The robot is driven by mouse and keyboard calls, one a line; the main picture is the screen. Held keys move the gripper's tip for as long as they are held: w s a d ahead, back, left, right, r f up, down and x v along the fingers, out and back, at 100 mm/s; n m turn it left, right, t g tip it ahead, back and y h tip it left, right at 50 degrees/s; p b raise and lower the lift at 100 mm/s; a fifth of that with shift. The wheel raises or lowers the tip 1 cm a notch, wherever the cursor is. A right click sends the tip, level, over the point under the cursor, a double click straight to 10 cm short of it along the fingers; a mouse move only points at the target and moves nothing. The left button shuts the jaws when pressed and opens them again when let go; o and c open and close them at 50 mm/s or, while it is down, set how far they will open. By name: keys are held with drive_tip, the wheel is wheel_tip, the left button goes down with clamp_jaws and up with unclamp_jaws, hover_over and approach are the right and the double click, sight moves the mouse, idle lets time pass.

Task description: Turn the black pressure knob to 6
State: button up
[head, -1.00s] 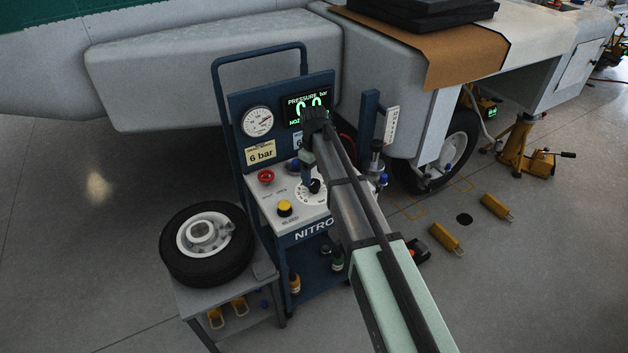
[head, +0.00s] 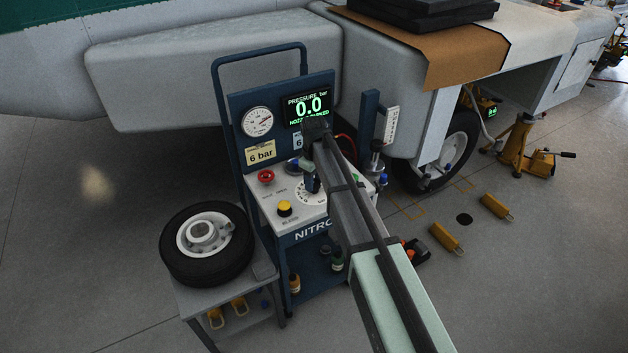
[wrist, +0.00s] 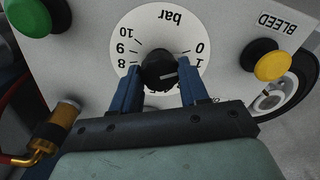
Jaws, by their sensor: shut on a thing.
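The black pressure knob (wrist: 158,68) sits at the centre of a white bar dial (wrist: 160,22). Its white pointer line points to the right in the wrist view, roughly toward the 1. The 0, 8, 9 and 10 also show; the middle numbers are hidden by my gripper. My gripper (wrist: 160,76) is shut on the knob, one blue finger on each side. In the head view my gripper (head: 312,183) is over the dial (head: 304,196) and the knob is mostly hidden. The display (head: 308,108) reads 0.0 bar.
A yellow bleed button (wrist: 271,66) and a green button (wrist: 28,17) flank the dial. A red button (head: 265,176), a round gauge (head: 257,121) and a 6 bar placard (head: 261,154) are on the cart. A wheel (head: 207,242) lies on a stand at left.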

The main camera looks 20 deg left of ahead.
drive_tip(key=c, duration=0.5)
drive_tip(key=shift+o, duration=0.2)
